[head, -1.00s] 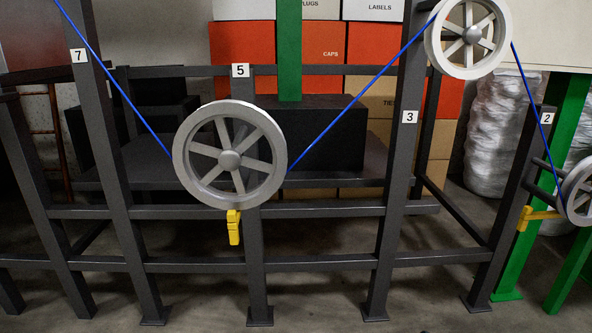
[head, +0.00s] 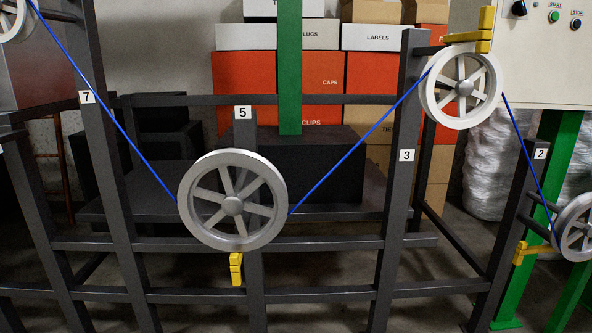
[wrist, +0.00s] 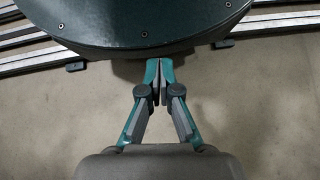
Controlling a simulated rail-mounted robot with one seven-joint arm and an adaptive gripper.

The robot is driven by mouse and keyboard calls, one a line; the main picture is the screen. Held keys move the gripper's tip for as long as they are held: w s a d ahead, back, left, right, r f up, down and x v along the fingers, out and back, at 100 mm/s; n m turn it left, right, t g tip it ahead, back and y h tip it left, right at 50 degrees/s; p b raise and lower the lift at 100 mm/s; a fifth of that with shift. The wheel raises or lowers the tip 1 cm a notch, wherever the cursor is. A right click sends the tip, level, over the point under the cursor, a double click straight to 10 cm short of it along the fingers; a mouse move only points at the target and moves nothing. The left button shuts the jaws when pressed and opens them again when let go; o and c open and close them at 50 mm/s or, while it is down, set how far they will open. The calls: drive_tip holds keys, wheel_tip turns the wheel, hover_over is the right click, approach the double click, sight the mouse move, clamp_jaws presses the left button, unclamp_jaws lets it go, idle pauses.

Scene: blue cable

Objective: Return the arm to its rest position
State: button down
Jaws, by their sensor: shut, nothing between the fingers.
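My gripper (wrist: 158,88) shows in the wrist view with its two teal and grey fingers together and nothing between them. It points at a round dark plate with small bolts, which looks like part of my own base; whether they touch I cannot tell. The arm and gripper do not show in the head view. The blue cable (head: 357,156) runs under the large grey wheel (head: 234,206) at post 5 and over the wheel (head: 461,88) near post 3. It then goes down to the wheel (head: 576,228) at the right edge.
A dark metal frame (head: 380,240) with numbered posts fills the head view. Behind it stand stacked boxes (head: 380,75), a green post (head: 290,68) and a control panel (head: 550,60). Pale rails (wrist: 270,25) lie on the floor in the wrist view. The floor (wrist: 260,110) beside the gripper is bare.

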drive_tip(key=s+r+t+p, duration=0.1)
drive_tip(key=s+r+p, duration=0.1)
drive_tip(key=r+p, duration=0.6)
drive_tip(key=s+d+r+n+t+p, duration=0.1)
drive_tip(key=r+p, duration=0.8)
drive_tip(key=p, duration=1)
drive_tip(key=shift+s+r+t+h, duration=0.15)
drive_tip(key=shift+s+t+h, duration=0.2)
drive_tip(key=shift+s, duration=0.4)
drive_tip(key=shift+d, duration=0.1)
